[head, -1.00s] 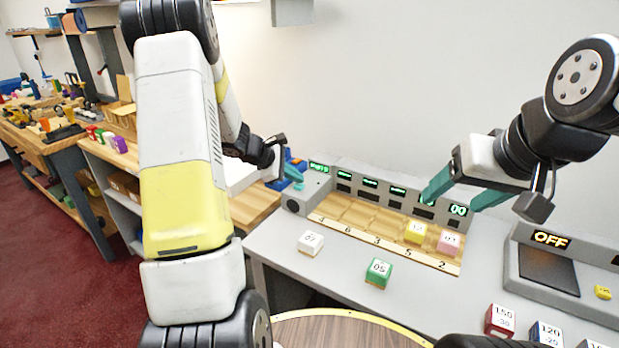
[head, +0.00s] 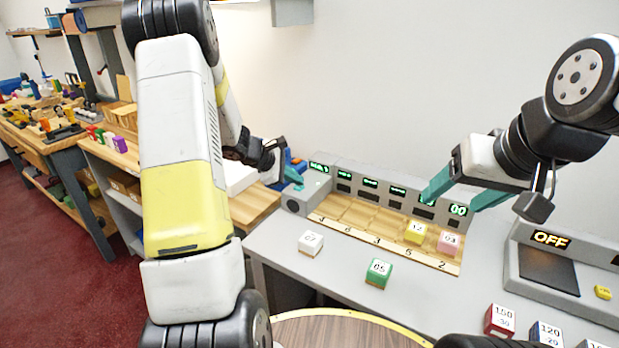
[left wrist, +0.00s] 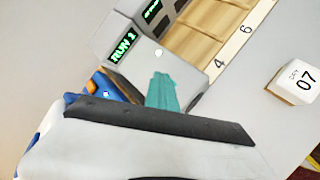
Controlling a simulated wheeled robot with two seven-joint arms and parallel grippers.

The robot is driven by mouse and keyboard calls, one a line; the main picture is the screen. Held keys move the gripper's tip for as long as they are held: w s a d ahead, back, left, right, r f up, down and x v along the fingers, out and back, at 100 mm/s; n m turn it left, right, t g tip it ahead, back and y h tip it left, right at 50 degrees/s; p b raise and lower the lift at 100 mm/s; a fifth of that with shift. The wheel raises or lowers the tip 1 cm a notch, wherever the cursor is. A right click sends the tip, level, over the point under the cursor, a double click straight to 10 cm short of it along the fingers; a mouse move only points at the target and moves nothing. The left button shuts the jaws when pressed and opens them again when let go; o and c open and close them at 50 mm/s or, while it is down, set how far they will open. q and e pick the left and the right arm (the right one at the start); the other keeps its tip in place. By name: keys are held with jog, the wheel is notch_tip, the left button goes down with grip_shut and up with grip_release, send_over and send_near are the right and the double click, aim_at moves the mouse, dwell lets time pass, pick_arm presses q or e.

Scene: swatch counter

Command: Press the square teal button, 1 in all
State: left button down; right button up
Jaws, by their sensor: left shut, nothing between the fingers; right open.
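My left gripper (head: 293,176) is shut and empty, with its teal fingertips at the top of the grey box at the left end of the console (head: 318,186). My right gripper (head: 450,196) is open and empty, in front of the console's right part.
A yellow block (head: 414,232) and a pink block (head: 449,239) stand in the wooden slots. A white block (head: 311,243) and a green block (head: 378,272) stand on the grey counter in front. An "OFF" device (head: 548,262) is at right.

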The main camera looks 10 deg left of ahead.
aim_at(296, 187)
pick_arm(q)
jog(key=shift+r, duration=0.9)
jog(key=shift+r, duration=2.5)
